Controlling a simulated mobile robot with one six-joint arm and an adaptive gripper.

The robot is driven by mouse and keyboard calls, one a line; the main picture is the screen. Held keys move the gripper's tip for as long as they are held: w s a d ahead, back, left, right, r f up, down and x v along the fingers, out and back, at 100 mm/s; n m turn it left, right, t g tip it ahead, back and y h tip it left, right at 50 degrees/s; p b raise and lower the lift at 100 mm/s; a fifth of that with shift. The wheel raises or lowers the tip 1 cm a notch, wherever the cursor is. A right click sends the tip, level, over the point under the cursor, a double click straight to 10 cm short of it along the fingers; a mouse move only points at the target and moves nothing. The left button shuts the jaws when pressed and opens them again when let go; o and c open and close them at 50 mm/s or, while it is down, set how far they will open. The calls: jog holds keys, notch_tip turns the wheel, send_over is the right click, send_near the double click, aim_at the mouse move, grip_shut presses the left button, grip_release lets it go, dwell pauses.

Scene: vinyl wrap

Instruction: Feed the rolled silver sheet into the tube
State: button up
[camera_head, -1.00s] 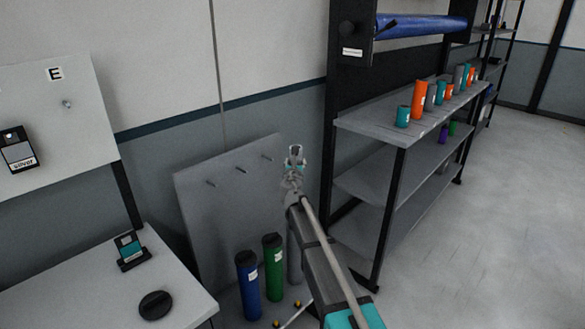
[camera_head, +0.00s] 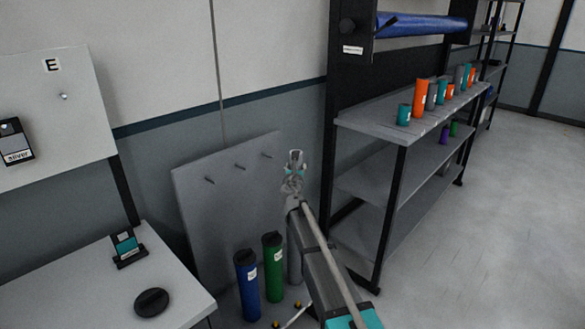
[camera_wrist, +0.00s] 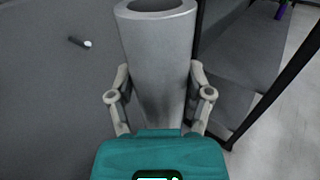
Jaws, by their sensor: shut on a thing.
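The rolled silver sheet (camera_wrist: 160,60) looks like a plain grey, thick-walled hollow cylinder in the wrist view, nearly upright, its open upper end near the top edge. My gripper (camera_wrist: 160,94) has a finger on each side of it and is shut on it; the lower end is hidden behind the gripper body. In the head view my gripper (camera_head: 296,160) is in front of the pegged board, above the floor tubes. A grey tube (camera_head: 294,262) stands right of the green tube, partly hidden by my arm. I cannot tell how the roll lines up with it.
A blue tube (camera_head: 247,285) and a green tube (camera_head: 274,280) with black caps stand left of the grey one. A grey pegged board (camera_head: 225,200) leans on the wall. A white table (camera_head: 90,285) is at left; a shelf rack (camera_head: 385,125) with several small tubes is at right.

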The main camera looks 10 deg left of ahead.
jog(key=shift+f+b, duration=0.85)
jog(key=shift+f, duration=0.3)
jog(key=shift+s, duration=0.1)
jog(key=shift+f, duration=0.1)
dwell(0.6)
jog(key=shift+f+b, duration=4.9)
jog(key=shift+b, duration=0.1)
jog(key=o, duration=1.3)
